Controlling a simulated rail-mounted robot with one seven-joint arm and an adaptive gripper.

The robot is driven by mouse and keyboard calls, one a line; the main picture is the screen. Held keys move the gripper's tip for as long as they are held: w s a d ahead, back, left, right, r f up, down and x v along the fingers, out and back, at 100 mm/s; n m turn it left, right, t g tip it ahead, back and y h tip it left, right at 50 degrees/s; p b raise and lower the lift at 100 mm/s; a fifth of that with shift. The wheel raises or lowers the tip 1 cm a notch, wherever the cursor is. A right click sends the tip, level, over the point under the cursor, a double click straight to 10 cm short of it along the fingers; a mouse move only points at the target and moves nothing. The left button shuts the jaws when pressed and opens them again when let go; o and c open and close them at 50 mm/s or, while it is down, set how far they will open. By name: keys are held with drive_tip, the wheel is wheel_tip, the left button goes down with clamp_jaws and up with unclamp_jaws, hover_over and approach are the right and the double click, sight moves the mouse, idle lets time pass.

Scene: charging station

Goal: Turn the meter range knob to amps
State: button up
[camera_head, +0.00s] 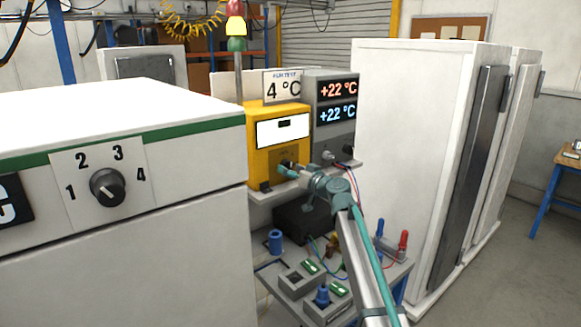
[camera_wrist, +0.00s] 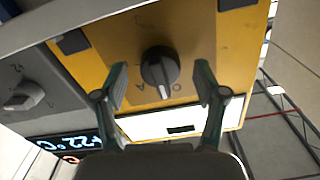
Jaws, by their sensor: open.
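The yellow meter (camera_head: 262,155) stands on a shelf, with a white display on its front. Its black range knob (camera_wrist: 158,66) sits on the yellow face in the wrist view, where the meter appears upside down. The knob has a light pointer mark on its lower edge in that view. Small letters around it, one like an A, are hard to read. My gripper (camera_wrist: 161,82) is open, with one finger on each side of the knob and visible gaps between. In the head view my gripper (camera_head: 292,171) is at the meter's lower front and partly hides the knob.
A grey unit (camera_head: 336,130) with two +22 °C readouts and its own knob (camera_wrist: 27,97) stands right beside the meter. A white cabinet (camera_head: 120,200) with a numbered dial is at left. Fixtures and wires lie on the bench below (camera_head: 275,275). White cabinets (camera_head: 405,150) stand at right.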

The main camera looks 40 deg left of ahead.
drive_tip(key=shift+a, duration=0.3)
drive_tip(key=c, duration=1.1)
drive_tip(key=shift+c, duration=0.2)
